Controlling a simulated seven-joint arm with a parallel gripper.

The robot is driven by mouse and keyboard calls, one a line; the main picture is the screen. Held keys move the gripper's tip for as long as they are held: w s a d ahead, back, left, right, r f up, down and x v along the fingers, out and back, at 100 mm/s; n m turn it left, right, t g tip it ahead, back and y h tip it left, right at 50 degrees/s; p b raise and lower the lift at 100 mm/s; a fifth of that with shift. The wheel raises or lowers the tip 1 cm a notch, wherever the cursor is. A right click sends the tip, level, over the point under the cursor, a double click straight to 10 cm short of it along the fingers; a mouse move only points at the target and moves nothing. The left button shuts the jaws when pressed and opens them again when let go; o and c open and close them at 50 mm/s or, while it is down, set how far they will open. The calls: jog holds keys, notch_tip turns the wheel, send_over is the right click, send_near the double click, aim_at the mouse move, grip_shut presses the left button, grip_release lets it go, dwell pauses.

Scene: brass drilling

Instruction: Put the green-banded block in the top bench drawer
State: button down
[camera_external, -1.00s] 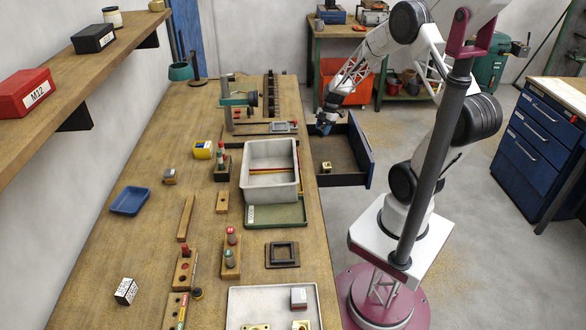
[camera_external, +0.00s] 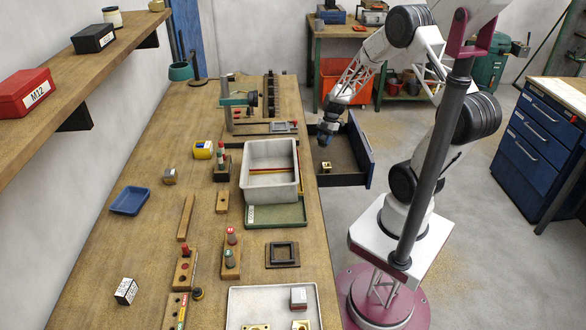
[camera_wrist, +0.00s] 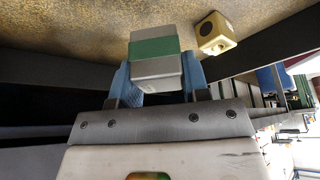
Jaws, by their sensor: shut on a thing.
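The green-banded block (camera_wrist: 154,52) is grey with a green band across its middle. It sits between the blue fingers of my gripper (camera_wrist: 158,82) in the wrist view, and the gripper is shut on it. In the external view my gripper (camera_external: 325,138) is over the open top drawer (camera_external: 366,150), low near its inside. The block is hard to make out there. In the wrist view the drawer floor (camera_wrist: 80,30) lies beyond the block; I cannot tell whether the block touches it.
A small brass-coloured block with a dark hole (camera_wrist: 214,33) lies in the drawer beside the held block; it also shows in the external view (camera_external: 326,167). The grey bin (camera_external: 270,190) stands on the bench left of the drawer. The drawer floor is otherwise mostly clear.

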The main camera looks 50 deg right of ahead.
aim_at(324, 145)
jog(key=shift+f, duration=1.85)
jog(key=shift+f, duration=0.1)
jog(key=shift+f, duration=1.75)
jog(key=shift+f, duration=0.1)
jog(key=c, duration=0.6)
grip_release()
jog(key=v, duration=1.2)
